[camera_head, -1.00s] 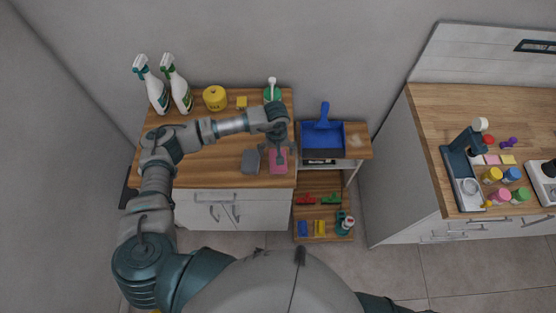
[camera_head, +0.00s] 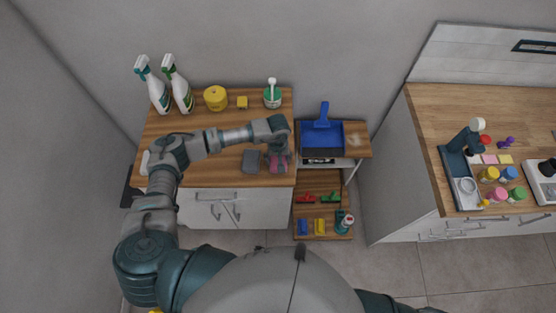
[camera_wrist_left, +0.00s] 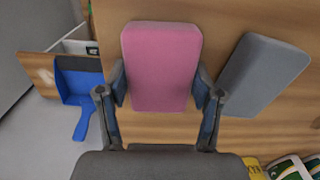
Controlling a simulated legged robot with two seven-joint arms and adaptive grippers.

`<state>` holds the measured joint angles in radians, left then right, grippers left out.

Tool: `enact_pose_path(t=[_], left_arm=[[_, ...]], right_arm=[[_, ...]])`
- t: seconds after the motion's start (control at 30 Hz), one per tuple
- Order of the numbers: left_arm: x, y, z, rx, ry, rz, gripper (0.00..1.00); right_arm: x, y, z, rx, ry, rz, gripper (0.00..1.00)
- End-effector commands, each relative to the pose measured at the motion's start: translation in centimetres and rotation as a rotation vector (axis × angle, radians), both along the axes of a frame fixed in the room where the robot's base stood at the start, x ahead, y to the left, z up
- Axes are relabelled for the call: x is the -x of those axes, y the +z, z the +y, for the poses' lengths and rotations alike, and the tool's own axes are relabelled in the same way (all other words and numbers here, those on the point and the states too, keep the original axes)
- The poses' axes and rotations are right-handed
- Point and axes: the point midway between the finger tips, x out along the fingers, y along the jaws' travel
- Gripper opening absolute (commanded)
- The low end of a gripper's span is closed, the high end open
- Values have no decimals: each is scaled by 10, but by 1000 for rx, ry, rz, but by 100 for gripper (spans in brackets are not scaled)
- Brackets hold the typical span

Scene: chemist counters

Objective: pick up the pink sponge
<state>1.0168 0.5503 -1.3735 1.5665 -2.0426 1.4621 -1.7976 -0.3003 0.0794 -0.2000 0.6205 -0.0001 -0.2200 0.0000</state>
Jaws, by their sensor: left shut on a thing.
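The pink sponge (camera_head: 278,166) lies on the wooden counter (camera_head: 200,172) near its front right corner. In the left wrist view the pink sponge (camera_wrist_left: 162,62) is a rounded block with one finger on each long side. My left gripper (camera_head: 277,158) is over it in the head view and hides part of it. In the left wrist view my left gripper (camera_wrist_left: 161,92) is shut on the sponge's near part. Whether the sponge is lifted off the counter cannot be told. My right gripper is not in view.
A grey sponge (camera_head: 251,161) lies close to the left of the pink one; it also shows in the wrist view (camera_wrist_left: 263,74). A blue dustpan (camera_head: 324,134) is on the shelf right.

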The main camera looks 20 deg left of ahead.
Motion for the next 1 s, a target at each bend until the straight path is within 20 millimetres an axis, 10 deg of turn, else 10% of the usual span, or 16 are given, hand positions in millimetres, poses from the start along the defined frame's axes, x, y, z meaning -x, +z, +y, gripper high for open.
enact_pose_path(t=[0.57, 1.0], left_arm=[[2, 35, -1, 0, -2, -2, 47], [110, 43, -32, 1, -6, 1, 47]], right_arm=[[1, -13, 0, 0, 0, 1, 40], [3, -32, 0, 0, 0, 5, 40]])
